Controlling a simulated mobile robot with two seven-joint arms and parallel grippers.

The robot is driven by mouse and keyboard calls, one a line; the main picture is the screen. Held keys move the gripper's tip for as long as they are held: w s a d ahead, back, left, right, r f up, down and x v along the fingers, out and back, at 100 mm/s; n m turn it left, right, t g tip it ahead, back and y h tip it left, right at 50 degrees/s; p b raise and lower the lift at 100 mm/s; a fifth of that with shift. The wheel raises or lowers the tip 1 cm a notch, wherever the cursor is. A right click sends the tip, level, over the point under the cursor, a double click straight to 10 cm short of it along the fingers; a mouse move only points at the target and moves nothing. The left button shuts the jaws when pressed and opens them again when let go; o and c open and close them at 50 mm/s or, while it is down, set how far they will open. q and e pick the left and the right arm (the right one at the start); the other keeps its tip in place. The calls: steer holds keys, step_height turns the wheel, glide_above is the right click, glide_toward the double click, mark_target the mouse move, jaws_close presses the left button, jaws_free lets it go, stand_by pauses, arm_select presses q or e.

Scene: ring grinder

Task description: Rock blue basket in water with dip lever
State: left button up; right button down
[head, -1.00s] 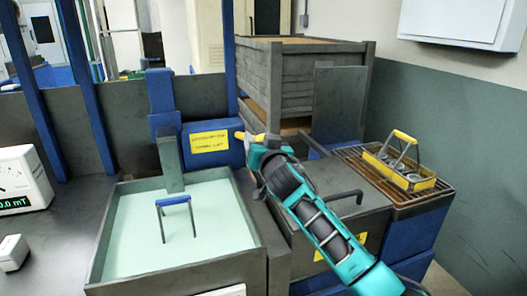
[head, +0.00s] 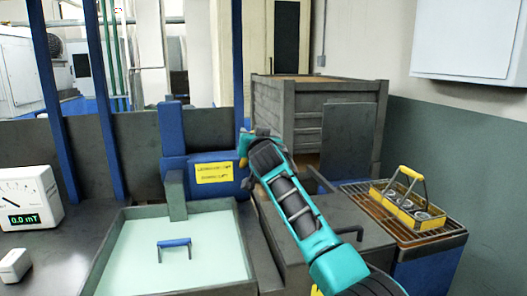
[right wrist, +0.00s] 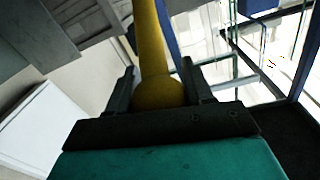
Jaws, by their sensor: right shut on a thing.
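The blue basket's handle (head: 174,243) stands out of the pale green water in the square grey tank (head: 247,240); the basket's body is hidden under the surface. Only short lengths of its dark legs show above the water. In the right wrist view, my right gripper (right wrist: 165,88) is shut on the yellow, ball-ended dip lever (right wrist: 152,45). In the head view, my right gripper (head: 244,148) is beside the blue lift housing (head: 222,188) behind the tank, and the lever is largely hidden there. My left gripper is not in view.
A yellow basket (head: 408,212) with round parts sits on a wire rack (head: 450,236) at the right. A grey slatted crate (head: 300,115) stands behind my right arm. A meter (head: 25,203) reading 0.0 mT stands at the left.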

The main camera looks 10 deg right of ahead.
steer(key=shift+w+r, duration=0.35)
steer(key=shift+r, duration=0.25)
steer(key=c, duration=0.5)
jaws_free()
steer(key=shift+a+f, duration=0.1)
steer(key=shift+f, duration=0.05)
steer(key=shift+s, duration=0.1)
steer(key=s, duration=1.2)
steer(key=shift+s, duration=0.35)
steer(key=shift+a, duration=0.1)
